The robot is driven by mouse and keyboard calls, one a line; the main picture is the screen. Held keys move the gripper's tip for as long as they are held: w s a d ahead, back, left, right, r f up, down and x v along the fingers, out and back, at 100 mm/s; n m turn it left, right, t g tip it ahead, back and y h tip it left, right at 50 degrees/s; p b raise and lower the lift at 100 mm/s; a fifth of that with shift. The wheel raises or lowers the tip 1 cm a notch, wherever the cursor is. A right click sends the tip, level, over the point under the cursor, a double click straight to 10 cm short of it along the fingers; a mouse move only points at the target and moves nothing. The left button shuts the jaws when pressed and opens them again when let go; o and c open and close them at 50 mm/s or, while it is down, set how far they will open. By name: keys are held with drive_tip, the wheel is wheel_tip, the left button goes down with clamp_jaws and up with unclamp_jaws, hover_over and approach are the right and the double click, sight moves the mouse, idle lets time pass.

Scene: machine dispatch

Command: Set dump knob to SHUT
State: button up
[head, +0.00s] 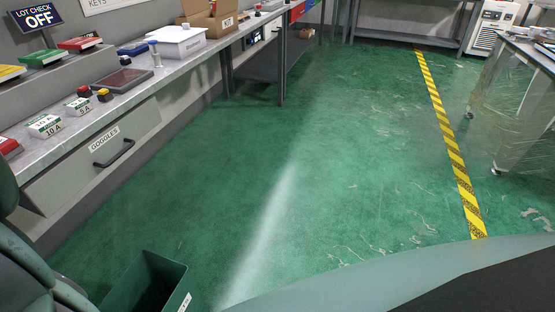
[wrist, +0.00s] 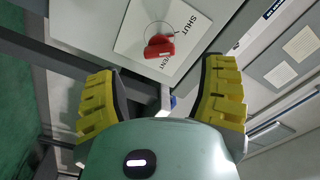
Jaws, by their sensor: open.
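A red knob (wrist: 159,47) sits on a white plate (wrist: 133,42) in the upper middle of the wrist view. A thin ring is drawn around the knob. The word SHUT is printed to its upper right, and a partly hidden word ending in "VEN" or "VENT" lies just below it. I cannot tell exactly which mark the knob points at. My gripper (wrist: 162,90) is open, with its yellow-padded fingers to the lower left and right of the knob. Nothing is between them, and they look apart from the knob. The knob is not seen in the head view.
In the head view a long bench (head: 140,92) runs along the left, with a GOGGLES drawer (head: 80,160) and small boxes. A dark green bin (head: 143,284) stands at the lower left. The green floor is clear up to a yellow striped line (head: 449,143).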

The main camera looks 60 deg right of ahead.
drive_tip(key=shift+x, duration=3.1)
drive_tip(key=shift+d, duration=0.1)
drive_tip(key=shift+o, duration=0.3)
drive_tip(key=shift+s+f, duration=0.1)
drive_tip(key=c, duration=1.2)
drive_tip(key=shift+c, duration=0.2)
drive_tip(key=shift+n, duration=0.8)
drive_tip(key=o, duration=1.2)
